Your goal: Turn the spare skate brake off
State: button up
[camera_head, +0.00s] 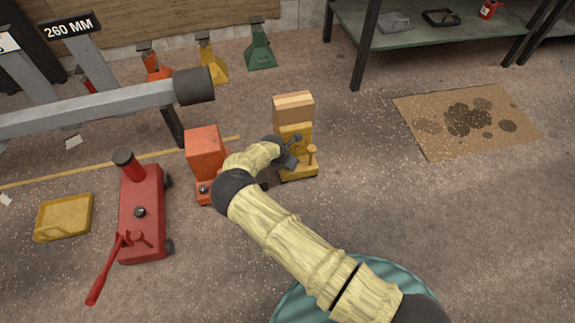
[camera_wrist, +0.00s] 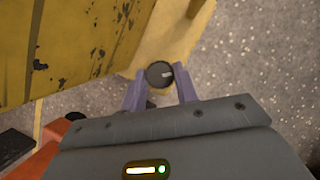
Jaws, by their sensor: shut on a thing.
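A yellow skate (camera_head: 300,172) stands on the floor near the middle of the head view, with wooden blocks (camera_head: 293,106) on top. Its worn yellow side fills the upper left of the wrist view (camera_wrist: 65,45). A round dark knob (camera_wrist: 159,74) with a short white mark sits beside the yellow side. My gripper (camera_head: 287,158) is at the skate's near side. In the wrist view its two fingers (camera_wrist: 160,88) are shut on the knob, one on each side. The knob is mostly hidden by my gripper in the head view.
An orange skate (camera_head: 205,148) stands close to the left. Further left are a red floor jack (camera_head: 142,205) and a yellow tray (camera_head: 64,218). A grey beam (camera_head: 90,108) lies behind. The floor to the right is free up to a stained cardboard sheet (camera_head: 440,143).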

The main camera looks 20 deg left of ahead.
jog(key=shift+a+f+m+g+h+b, duration=0.1)
jog(key=shift+m+g+h+b, duration=0.25)
jog(key=shift+m, duration=0.4)
jog(key=shift+m+g+h+b, duration=0.15)
jog(key=shift+m+b, duration=0.3)
jog(key=shift+m, duration=0.3)
jog(key=o, duration=1)
jog(key=shift+s+r+p, duration=0.1)
jog(key=shift+r+p, duration=0.3)
jog(key=shift+r, duration=0.25)
jog(key=shift+s+p+v, duration=0.15)
jog(key=shift+p+v, duration=1.95)
jog(key=shift+v, duration=1.95)
jog(key=shift+s+p+v, duration=0.15)
jog(key=shift+p+v, duration=1.95)
jog(key=shift+v, duration=1.95)
